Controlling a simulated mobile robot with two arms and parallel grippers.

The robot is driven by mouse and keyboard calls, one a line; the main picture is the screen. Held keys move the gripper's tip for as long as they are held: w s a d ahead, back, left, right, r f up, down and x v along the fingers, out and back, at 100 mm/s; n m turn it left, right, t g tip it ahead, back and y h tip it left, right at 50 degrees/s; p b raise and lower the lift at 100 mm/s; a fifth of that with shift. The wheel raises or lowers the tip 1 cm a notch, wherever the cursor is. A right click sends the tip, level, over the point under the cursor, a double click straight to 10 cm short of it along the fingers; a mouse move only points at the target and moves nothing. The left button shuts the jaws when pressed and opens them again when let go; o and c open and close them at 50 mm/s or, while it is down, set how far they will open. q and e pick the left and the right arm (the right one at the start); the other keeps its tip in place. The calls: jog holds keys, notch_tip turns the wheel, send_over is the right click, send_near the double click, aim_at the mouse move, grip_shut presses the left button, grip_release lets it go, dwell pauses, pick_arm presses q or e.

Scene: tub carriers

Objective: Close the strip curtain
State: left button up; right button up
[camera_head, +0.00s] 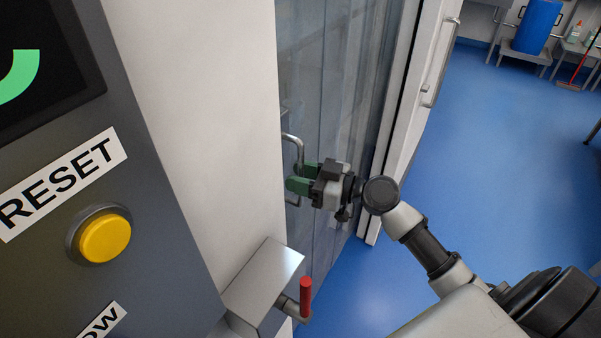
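The strip curtain (343,90) is a set of translucent grey hanging strips, between a white wall panel and a white door frame. A bent metal handle (299,150) stands at its left edge, beside the panel. My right gripper (303,177), with green fingertips, is at this handle. Its fingers cover the middle of the handle, and the handle's lower end shows just below them. The fingers look slightly apart, but whether they are clamped on the bar cannot be made out. My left gripper is not in view.
A control panel with a yellow button (105,238) marked RESET fills the left. A metal box with a red lever (305,297) juts out below the handle. The white door frame (418,100) has its own long handle. Blue floor (490,150) is clear at right; a blue barrel (537,27) stands far back.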

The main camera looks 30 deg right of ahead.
grip_shut()
jog(key=s+a, duration=0.1)
jog(key=a, duration=0.1)
jog(key=s+a, duration=0.1)
jog(key=a, duration=0.1)
jog(key=shift+s+f, duration=0.1)
jog(key=shift+s, duration=0.1)
grip_release()
jog(key=shift+s+a, duration=0.15)
jog(key=shift+a, duration=0.05)
jog(key=shift+d, duration=0.1)
